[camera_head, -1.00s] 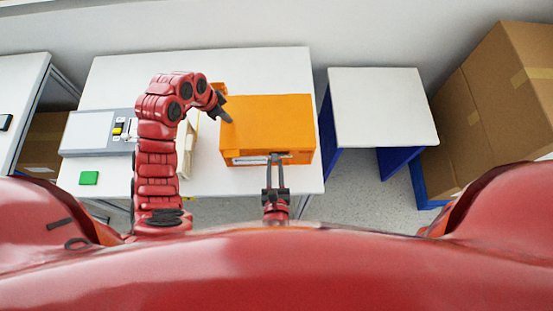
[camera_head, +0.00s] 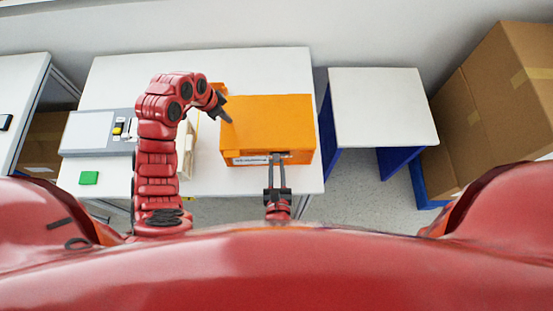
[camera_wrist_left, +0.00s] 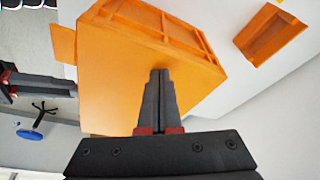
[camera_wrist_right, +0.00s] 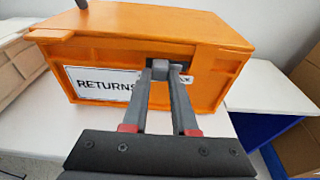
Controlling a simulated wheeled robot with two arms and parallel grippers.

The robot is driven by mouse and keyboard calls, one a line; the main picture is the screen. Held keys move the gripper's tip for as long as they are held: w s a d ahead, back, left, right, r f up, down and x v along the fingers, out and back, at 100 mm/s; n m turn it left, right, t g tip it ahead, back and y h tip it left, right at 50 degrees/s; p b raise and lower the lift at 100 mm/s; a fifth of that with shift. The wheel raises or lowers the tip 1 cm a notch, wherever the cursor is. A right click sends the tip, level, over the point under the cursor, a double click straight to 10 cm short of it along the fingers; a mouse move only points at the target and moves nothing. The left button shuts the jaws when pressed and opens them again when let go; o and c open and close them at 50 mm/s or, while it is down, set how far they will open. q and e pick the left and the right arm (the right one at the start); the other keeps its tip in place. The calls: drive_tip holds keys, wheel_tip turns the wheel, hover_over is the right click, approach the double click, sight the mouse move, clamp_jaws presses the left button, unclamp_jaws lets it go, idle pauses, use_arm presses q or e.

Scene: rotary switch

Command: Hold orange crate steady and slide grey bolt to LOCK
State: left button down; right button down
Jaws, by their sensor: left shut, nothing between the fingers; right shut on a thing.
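The orange crate (camera_head: 268,115) stands on the white table; it also shows in the left wrist view (camera_wrist_left: 120,85) and the right wrist view (camera_wrist_right: 150,25). My left gripper (camera_head: 228,120) is shut and empty, its fingertips at the crate's left side; in the left wrist view its fingers (camera_wrist_left: 160,75) lie against or close to the orange surface. My right gripper (camera_head: 275,158) is shut on the grey bolt (camera_wrist_right: 162,70) at the crate's front. A white label reading "RETURNS" (camera_wrist_right: 100,84) is left of the bolt; the lettering behind the fingers is mostly hidden.
A grey panel with a yellow-and-black switch (camera_head: 122,128) and a green block (camera_head: 89,178) lie on the table's left. A beige bin (camera_head: 187,150) stands beside my left arm. A white-topped blue stand (camera_head: 382,105) and cardboard boxes (camera_head: 505,100) are to the right.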

use_arm(q)
drive_tip(key=shift+s+f, duration=0.15)
drive_tip(key=shift+f, duration=0.05)
use_arm(e)
drive_tip(key=shift+d, duration=1.05)
drive_tip(key=c, duration=0.7)
unclamp_jaws()
drive_tip(key=shift+s+r, duration=0.25)
drive_tip(key=shift+s, duration=1)
drive_tip(key=shift+s+r, duration=0.2)
drive_tip(key=shift+s, duration=1)
use_arm(q)
drive_tip(key=shift+r, duration=0.1)
drive_tip(key=shift+w+r+p, duration=0.2)
drive_tip(key=shift+r+p, duration=0.4)
drive_tip(key=shift+r, duration=0.45)
drive_tip(key=shift+r+p, duration=0.85)
drive_tip(key=shift+r, duration=1.2)
use_arm(e)
wheel_tip(320, 180, up, 3)
drive_tip(key=shift+f, duration=0.1)
